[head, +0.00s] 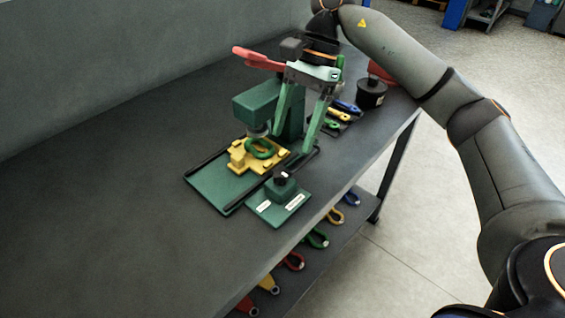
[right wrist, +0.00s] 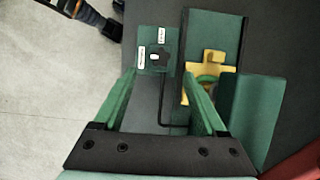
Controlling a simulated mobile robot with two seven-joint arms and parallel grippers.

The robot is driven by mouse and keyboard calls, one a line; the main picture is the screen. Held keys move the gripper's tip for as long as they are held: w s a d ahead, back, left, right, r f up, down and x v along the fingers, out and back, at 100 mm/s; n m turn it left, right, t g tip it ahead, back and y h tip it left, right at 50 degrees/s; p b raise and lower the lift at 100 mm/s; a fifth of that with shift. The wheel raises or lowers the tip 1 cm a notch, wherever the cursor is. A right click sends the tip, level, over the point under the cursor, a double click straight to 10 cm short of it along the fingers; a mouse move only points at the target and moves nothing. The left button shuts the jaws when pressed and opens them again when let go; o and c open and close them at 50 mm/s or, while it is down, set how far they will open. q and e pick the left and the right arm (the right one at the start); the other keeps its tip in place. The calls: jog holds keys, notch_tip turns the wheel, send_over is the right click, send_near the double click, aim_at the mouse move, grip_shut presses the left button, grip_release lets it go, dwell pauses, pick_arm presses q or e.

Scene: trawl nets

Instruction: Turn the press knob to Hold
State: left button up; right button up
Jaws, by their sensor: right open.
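The press knob (head: 282,177) is black with a pale mark on top. It sits on a green block on a green plate (head: 276,213) that bears two white labels, too small to read. The knob also shows in the right wrist view (right wrist: 158,57), ahead of my fingertips. My right gripper (head: 290,143) has pale green fingers spread apart. It is empty, above and behind the knob and in front of the press, not touching the knob. The green press (head: 258,104) has a red lever (head: 257,59). My left gripper is not in view.
A yellow fixture (head: 238,160) with a green ring (head: 262,149) sits under the press. The table is clear at the left. Several clips hang below the front edge.

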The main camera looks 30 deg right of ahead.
aim_at(281, 171)
jog(key=x, duration=0.7)
jog(key=shift+a+f, duration=0.1)
grip_shut()
dwell(0.4)
